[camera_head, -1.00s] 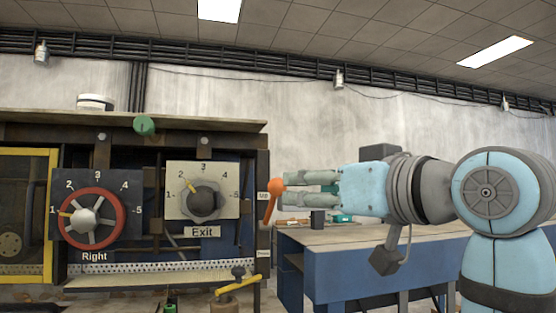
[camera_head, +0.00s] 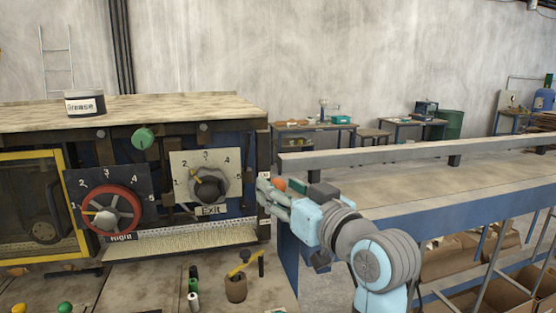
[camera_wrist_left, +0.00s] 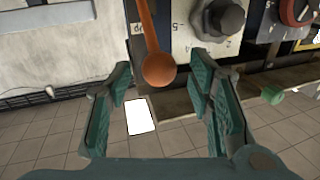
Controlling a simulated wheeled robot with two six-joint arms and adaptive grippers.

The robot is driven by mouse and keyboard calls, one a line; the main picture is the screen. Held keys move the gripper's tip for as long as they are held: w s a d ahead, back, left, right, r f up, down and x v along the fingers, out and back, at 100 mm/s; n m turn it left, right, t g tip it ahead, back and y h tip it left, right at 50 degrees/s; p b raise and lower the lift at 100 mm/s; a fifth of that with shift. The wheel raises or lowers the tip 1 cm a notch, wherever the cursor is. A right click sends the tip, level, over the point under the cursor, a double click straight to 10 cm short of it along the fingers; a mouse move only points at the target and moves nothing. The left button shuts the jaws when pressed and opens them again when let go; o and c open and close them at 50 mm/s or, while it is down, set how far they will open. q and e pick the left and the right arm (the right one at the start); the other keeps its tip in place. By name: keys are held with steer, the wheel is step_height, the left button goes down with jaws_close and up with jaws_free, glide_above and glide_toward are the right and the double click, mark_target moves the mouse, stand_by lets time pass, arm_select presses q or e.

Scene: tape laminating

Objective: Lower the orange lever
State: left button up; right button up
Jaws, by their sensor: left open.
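The orange lever's round end (camera_head: 280,185) shows beside my left gripper (camera_head: 267,193) at the machine's right edge in the head view; its shaft is hidden there. In the left wrist view, the orange lever (camera_wrist_left: 151,30) has its shaft running from the top edge to the ball end. The ball lies between the teal fingertips of my left gripper (camera_wrist_left: 160,75). The jaws are open with a gap on both sides, and no grip on the lever shows. My right gripper is not in view.
A green knob (camera_head: 143,138) sits above. A yellow-handled part (camera_head: 237,270) stands on the lower ledge. A long blue bench (camera_head: 420,205) lies to the right.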

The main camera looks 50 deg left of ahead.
arm_select(q)
steer(key=shift+w+a+f, duration=0.15)
steer(key=shift+a, duration=0.4)
steer(key=shift+w+a+f, duration=0.15)
steer(key=shift+a, duration=0.4)
steer(key=shift+d+r, duration=0.1)
steer(key=shift+d, duration=0.05)
jaws_close()
